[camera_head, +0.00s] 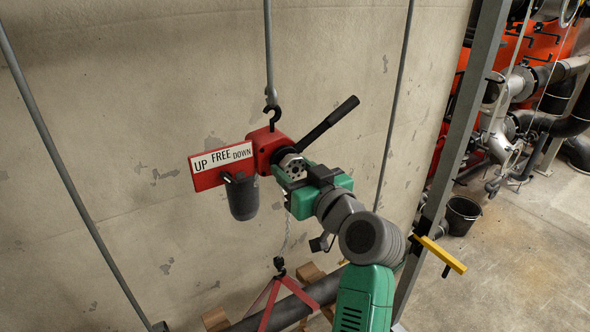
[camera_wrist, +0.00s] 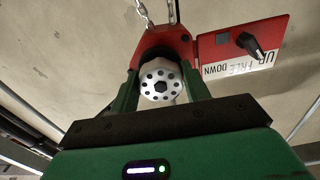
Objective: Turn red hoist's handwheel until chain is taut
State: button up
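The red hoist (camera_head: 266,144) hangs from a hook on a rod in front of the concrete wall; its body also shows in the wrist view (camera_wrist: 160,42). Its pale handwheel (camera_wrist: 160,84), a round disc with dark holes, lies between the two green fingers of my gripper (camera_wrist: 160,80). I cannot tell whether the fingers press on it. The black selector knob (camera_wrist: 247,42) seems to point toward UP on the label. The load chain (camera_head: 287,236) runs down to a hook (camera_head: 279,265) with red slings (camera_head: 270,306). I cannot tell whether it is taut.
A black lever (camera_head: 330,123) sticks out up and right from the hoist, close above my gripper. A dark pipe (camera_head: 290,307) lies below near wooden blocks (camera_head: 215,320). A grey post (camera_head: 465,140) and a black bucket (camera_head: 462,214) are at right.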

jog(key=c, duration=0.4)
jog(key=m, duration=0.3)
jog(key=shift+r+p, duration=0.1)
jog(key=shift+p, duration=0.3)
jog(key=m+p, duration=0.1)
jog(key=m, duration=0.3)
jog(key=shift+a, duration=0.1)
jog(key=m+p, duration=0.3)
jog(key=m, duration=0.2)
jog(key=shift+m, duration=0.4)
jog(key=o, duration=1)
